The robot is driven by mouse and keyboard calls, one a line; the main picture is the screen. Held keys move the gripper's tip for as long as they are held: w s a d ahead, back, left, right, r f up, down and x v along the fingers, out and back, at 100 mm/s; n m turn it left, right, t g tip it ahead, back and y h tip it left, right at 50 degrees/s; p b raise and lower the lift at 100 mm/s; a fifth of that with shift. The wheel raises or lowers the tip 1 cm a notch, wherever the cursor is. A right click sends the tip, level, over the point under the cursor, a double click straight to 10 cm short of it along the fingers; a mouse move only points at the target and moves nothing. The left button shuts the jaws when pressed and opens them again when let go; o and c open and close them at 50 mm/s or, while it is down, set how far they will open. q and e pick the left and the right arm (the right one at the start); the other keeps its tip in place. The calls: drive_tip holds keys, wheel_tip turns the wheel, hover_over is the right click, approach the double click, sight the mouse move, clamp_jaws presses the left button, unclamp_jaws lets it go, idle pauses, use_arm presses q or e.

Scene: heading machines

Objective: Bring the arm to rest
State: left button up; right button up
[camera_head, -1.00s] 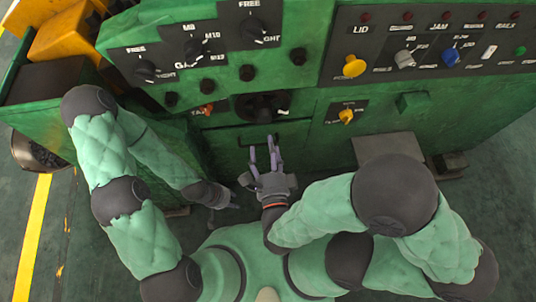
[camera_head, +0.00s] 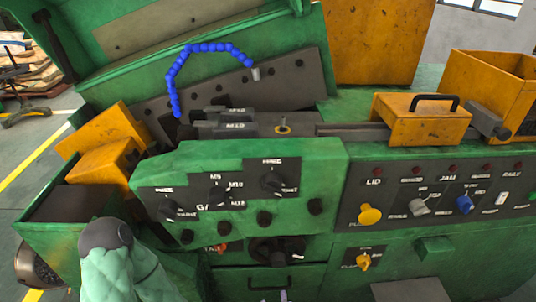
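In the head view, part of my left arm (camera_head: 120,262) shows at the lower left, in a green padded cover with a dark joint. It stands in front of the machine's left side. My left gripper is below the frame. My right arm is out of view. A small pale tip (camera_head: 284,296) shows at the bottom edge below the drawer handle; it looks like a fingertip of my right gripper, but too little shows to tell its state.
The green heading machine (camera_head: 330,170) fills the view. Its front has black knobs (camera_head: 273,181), a yellow knob (camera_head: 369,214) and a blue knob (camera_head: 464,204). A blue segmented hose (camera_head: 172,78) arches above. Orange boxes (camera_head: 508,78) sit on top. Floor shows at left.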

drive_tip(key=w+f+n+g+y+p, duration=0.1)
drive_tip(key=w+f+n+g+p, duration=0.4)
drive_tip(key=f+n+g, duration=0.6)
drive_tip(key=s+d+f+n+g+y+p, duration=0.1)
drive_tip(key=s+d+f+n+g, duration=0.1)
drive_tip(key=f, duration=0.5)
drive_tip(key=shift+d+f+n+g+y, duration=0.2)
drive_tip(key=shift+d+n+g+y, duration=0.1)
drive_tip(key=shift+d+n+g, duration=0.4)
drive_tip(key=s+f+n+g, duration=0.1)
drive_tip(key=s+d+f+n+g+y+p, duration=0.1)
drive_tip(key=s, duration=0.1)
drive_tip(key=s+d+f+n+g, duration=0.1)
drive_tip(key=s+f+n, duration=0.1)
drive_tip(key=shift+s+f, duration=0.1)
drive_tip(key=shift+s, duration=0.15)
